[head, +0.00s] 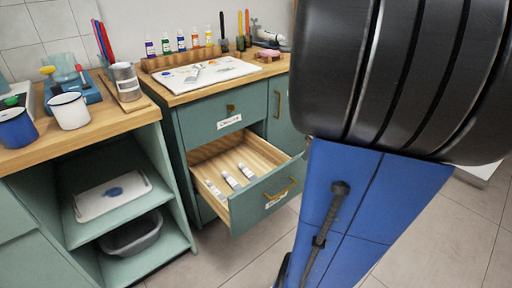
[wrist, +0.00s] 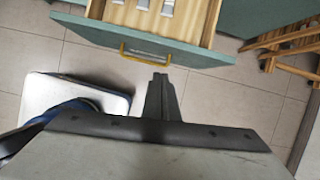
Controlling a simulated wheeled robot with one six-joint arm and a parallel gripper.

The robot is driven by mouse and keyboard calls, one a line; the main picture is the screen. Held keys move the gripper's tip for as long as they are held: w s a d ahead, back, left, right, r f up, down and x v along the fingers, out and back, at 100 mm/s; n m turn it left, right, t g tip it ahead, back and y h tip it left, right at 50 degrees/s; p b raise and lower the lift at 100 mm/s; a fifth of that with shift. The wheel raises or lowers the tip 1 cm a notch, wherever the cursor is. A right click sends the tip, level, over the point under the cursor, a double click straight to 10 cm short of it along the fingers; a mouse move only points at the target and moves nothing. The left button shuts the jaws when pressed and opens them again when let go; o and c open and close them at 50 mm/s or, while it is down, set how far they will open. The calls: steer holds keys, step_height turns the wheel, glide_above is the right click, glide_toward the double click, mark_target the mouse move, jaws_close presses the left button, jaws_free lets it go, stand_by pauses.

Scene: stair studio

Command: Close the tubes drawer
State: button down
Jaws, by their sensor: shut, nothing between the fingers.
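The tubes drawer (head: 264,201) stands pulled out of the green cabinet, below a shut drawer (head: 222,118). It has a green front, a brass handle (head: 286,188), a small white label and a pale wooden inside. Several white tubes (head: 229,180) lie in it. In the wrist view the drawer front (wrist: 150,42) and its handle (wrist: 144,54) cross the top. My gripper (wrist: 160,78) shows there with its fingers together and empty, just below the handle in the picture, apparently apart from it. In the head view my arm covers the right side and the gripper is hidden.
An open green shelf unit (head: 110,185) with a tray and a grey basin stands left of the drawer. Paint bottles and a white board (head: 205,74) are on the worktop. A wooden slatted item (wrist: 285,40) stands at the right in the wrist view. Tiled floor lies before the drawer.

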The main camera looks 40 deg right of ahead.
mark_target(294, 163)
steer(key=shift+m, duration=0.6)
steer(key=shift+w+d+r+x, duration=0.15)
steer(key=shift+w+x, duration=0.2)
steer(key=shift+x, duration=1.5)
steer(key=shift+w+d+r+x, duration=0.15)
steer(key=shift+w+x, duration=0.25)
steer(key=shift+x, duration=1.5)
steer(key=shift+w+d+r+x, duration=0.15)
steer(key=shift+w+x, duration=0.2)
steer(key=shift+x, duration=1.5)
steer(key=w+a, duration=0.2)
steer(key=w, duration=2.6)
steer(key=shift+s+d, duration=0.1)
